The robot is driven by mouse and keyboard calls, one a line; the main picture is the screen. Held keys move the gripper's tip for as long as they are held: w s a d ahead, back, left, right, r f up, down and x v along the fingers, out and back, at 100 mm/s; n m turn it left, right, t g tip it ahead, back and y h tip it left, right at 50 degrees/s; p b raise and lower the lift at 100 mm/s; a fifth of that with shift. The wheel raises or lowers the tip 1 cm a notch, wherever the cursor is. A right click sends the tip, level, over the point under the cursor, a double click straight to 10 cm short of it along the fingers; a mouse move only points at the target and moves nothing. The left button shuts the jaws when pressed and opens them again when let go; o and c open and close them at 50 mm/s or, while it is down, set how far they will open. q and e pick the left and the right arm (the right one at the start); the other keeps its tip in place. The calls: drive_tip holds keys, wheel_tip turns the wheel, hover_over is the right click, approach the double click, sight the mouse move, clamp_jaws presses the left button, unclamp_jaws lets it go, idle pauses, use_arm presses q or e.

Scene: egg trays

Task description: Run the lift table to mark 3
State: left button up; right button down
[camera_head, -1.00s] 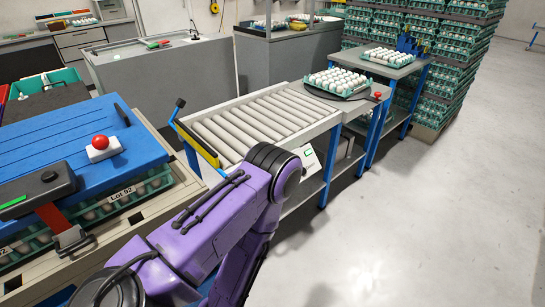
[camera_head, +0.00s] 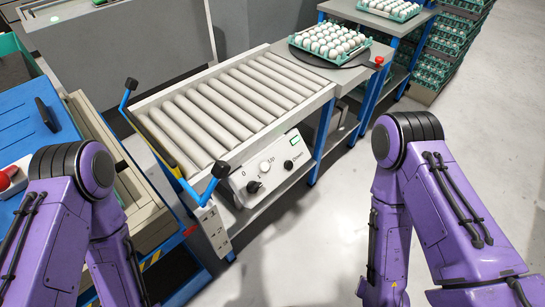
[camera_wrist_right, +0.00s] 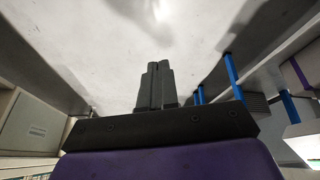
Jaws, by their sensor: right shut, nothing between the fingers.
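A white control panel (camera_head: 270,168) is on the near side of the roller table (camera_head: 222,100). It has a black knob (camera_head: 254,186) near a "0" mark, another black knob (camera_head: 288,165), "Up" and "Down" lettering and a small green-edged display (camera_head: 294,140). I cannot read the display or tell which mark the knob points to. My right gripper (camera_wrist_right: 157,68) is shut and empty above pale floor in the right wrist view. In the head view both my purple arms show, but neither gripper does.
An egg tray (camera_head: 330,45) sits on a black round plate beyond the rollers, near a red button (camera_head: 379,61). A blue-topped cart (camera_head: 32,120) stands at the left. A white strip with sockets (camera_head: 212,228) hangs below the table corner. Floor at the right is clear.

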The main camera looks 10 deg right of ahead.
drive_tip(key=w+a+m+t+y+b, duration=0.1)
drive_tip(key=w+a+m+t+y, duration=0.15)
drive_tip(key=w+a, duration=0.4)
drive_tip(key=w+a+m+t+y+b, duration=0.1)
drive_tip(key=w+a+t, duration=0.2)
drive_tip(key=w, duration=0.6)
drive_tip(key=w+a+r+m+t+b, duration=0.1)
drive_tip(key=w+r+m+t, duration=0.5)
drive_tip(key=w+r, duration=0.8)
drive_tip(key=w+t, duration=0.1)
drive_tip(key=w, duration=0.1)
drive_tip(key=shift+w+a+r, duration=0.2)
drive_tip(key=shift+w+r, duration=0.2)
drive_tip(key=shift+t+y, duration=0.25)
